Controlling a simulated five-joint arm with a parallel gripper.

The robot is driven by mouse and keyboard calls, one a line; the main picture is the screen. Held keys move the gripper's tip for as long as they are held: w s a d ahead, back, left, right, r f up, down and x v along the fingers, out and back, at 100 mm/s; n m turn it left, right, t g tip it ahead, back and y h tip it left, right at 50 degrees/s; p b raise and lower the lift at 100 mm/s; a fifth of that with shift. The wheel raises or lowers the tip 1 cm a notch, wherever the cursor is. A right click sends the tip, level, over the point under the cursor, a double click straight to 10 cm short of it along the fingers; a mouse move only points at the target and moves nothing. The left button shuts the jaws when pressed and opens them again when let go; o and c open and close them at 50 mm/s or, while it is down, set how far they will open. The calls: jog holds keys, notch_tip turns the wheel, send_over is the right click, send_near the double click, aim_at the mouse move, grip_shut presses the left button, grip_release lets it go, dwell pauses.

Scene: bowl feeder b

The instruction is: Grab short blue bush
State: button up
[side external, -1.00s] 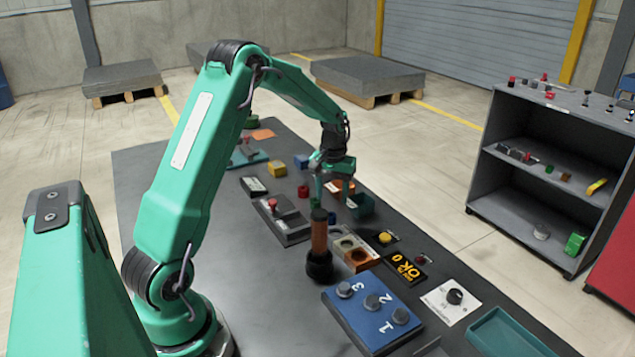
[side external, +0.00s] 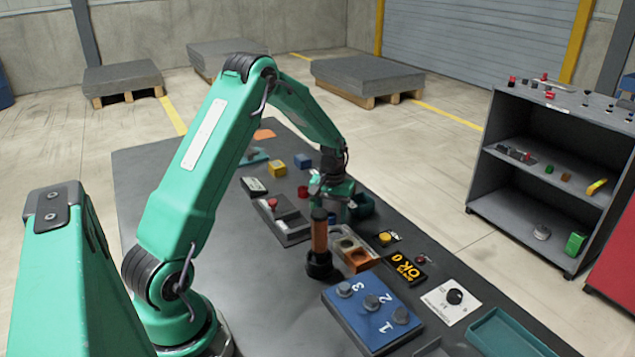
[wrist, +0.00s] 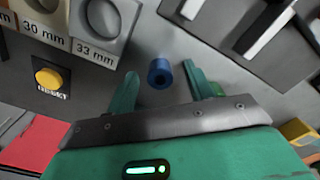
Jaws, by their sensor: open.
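The short blue bush (wrist: 159,74) is a small blue ring with a dark hole, standing on the dark table top. In the wrist view it shows in the gap between the two green fingers of my gripper (wrist: 160,72), near their tips and apart from both. In the side view a small blue patch (side external: 331,218) shows below my gripper (side external: 338,208), beside the orange post; most of it is hidden. My gripper is open, empty and pointing down low over the table. I cannot tell the exact height of the fingertips.
An upright orange post on a black base (side external: 319,240) stands in front of my gripper. A block with holes marked 30 mm and 33 mm (wrist: 85,53) and a yellow button (wrist: 48,78) lie nearby.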

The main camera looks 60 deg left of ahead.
aim_at(332, 215)
dwell(0.4)
jog(key=c, duration=1.1)
jog(key=shift+r, duration=0.15)
jog(key=shift+r, duration=0.5)
notch_tip(332, 215, up, 3)
jog(key=shift+d+r, duration=0.15)
jog(key=d+r, duration=0.2)
jog(key=d, duration=0.1)
jog(key=d+r, duration=0.2)
jog(key=d, duration=0.2)
jog(key=s+d+r, duration=0.1)
jog(key=d+r, duration=0.1)
jog(key=d, duration=0.2)
jog(key=shift+s+d+r, duration=0.1)
jog(key=shift+d+r, duration=0.05)
jog(key=shift+r, duration=0.05)
